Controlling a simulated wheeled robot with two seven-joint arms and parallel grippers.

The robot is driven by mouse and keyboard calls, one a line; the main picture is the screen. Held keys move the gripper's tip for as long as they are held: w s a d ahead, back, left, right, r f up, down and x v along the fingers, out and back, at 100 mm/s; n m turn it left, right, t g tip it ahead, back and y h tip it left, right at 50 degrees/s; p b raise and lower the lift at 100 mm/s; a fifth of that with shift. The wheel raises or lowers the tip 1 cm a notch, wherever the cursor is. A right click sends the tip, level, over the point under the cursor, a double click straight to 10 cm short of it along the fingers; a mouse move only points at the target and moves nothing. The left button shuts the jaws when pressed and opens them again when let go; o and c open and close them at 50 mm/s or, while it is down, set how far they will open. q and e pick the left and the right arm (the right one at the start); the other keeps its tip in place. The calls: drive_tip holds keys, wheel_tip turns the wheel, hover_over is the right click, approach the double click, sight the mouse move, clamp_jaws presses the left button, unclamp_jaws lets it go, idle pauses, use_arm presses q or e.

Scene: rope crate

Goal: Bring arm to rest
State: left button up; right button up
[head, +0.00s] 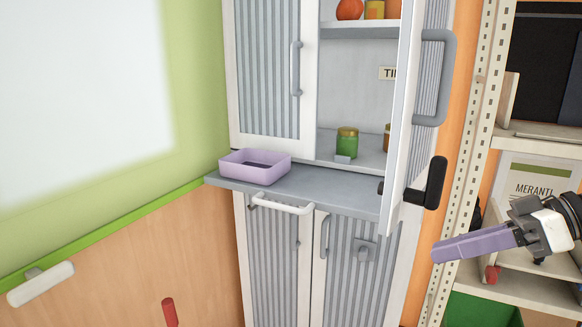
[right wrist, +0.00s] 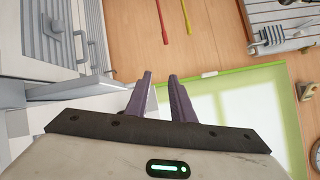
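My right gripper (head: 438,251) has purple fingers and comes in from the right edge in the head view. It is in the air in front of the shelving, to the right of the cabinet and clear of it. In the right wrist view the two fingers (right wrist: 160,76) stand apart with nothing between them, so it is open and empty. My left gripper and left arm are not in view.
The cabinet's upper right door (head: 432,85) stands open towards the gripper. A lilac tray (head: 255,174) sits on the cabinet's ledge (head: 325,192), and a green jar (head: 347,145) on a shelf inside. Shelving (head: 535,285) with a green crate (head: 480,312) is close on the right.

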drive_tip(key=s+a+f+m+g+h, duration=0.1)
drive_tip(key=s+a+f+h, duration=0.15)
drive_tip(key=f, duration=0.55)
drive_tip(key=s+a+f+m+h, duration=0.1)
drive_tip(key=s+a+f, duration=0.15)
drive_tip(key=f, duration=0.65)
drive_tip(key=s+a+f+m+g+h, duration=0.1)
drive_tip(key=s+a+f+h, duration=0.15)
drive_tip(key=f, duration=0.55)
drive_tip(key=s+f+m+h, duration=0.2)
drive_tip(key=s+f, duration=0.2)
drive_tip(key=s, duration=0.4)
drive_tip(key=s+f+m+h, duration=0.15)
drive_tip(key=s+f, duration=0.25)
drive_tip(key=s, duration=0.5)
drive_tip(key=w+a+f+t, duration=0.2)
drive_tip(key=f, duration=0.4)
drive_tip(key=w+a+f+t+y, duration=0.1)
drive_tip(key=w+a+f+t, duration=0.1)
drive_tip(key=f, duration=0.4)
drive_tip(key=shift+a+t, duration=0.5)
drive_tip(key=shift+t, duration=0.2)
